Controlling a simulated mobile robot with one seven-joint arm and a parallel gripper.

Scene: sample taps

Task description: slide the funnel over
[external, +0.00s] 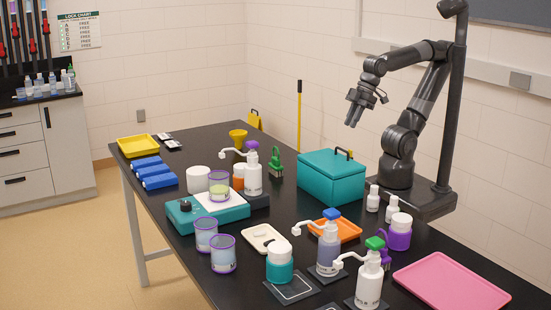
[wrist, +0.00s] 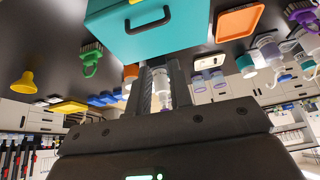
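The yellow funnel (external: 238,137) stands wide end up near the far edge of the black table, behind the purple-topped pump bottle. It also shows in the wrist view (wrist: 24,82), at the far left of the upside-down picture. My gripper (external: 351,121) hangs in the air above and behind the teal box, well to the right of the funnel and apart from it. In the wrist view my gripper (wrist: 161,72) has its two fingers apart. A white pump bottle shows through the gap, farther away and not held.
The teal box (external: 332,178) with a black handle stands below my gripper. A green brush (external: 276,162) and the purple-topped pump bottle (external: 253,172) stand between box and funnel. A yellow tray (external: 138,146) lies at the far left corner. Bare tabletop surrounds the funnel's left side.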

